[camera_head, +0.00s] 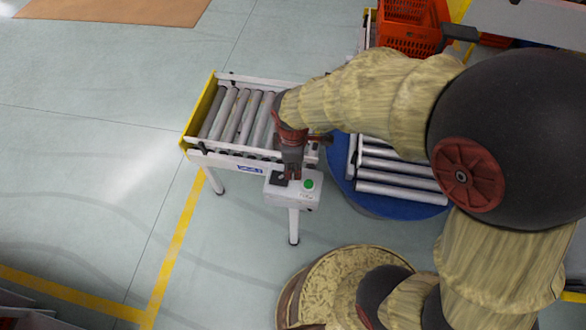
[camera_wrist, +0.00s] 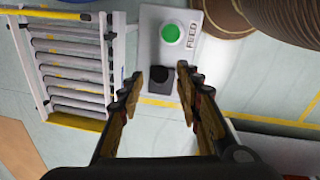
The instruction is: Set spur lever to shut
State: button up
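A pale grey control box (camera_head: 300,192) stands on a post at the front of the short roller conveyor. It carries a green button (camera_head: 309,184) and a dark part (camera_head: 280,181). In the wrist view the box (camera_wrist: 147,43) shows the green button (camera_wrist: 171,33), the word FEED, and the black part (camera_wrist: 160,74). I cannot tell whether this black part is the spur lever, or its setting. My gripper (camera_head: 291,175) is over the box, pointing down. In the wrist view its fingers (camera_wrist: 161,77) are apart, one on each side of the black part, with nothing visibly held.
The roller conveyor (camera_head: 205,84) with a yellow end lies behind the box. A blue turntable (camera_head: 398,207) with rollers is to its right, partly behind my arm. Orange totes (camera_head: 408,38) stand at the back. Floor at left is clear, with yellow lines (camera_head: 168,262).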

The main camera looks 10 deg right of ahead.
jog(key=shift+w+f, duration=0.15)
jog(key=shift+f, duration=1.3)
jog(key=shift+c, duration=0.8)
grip_shut()
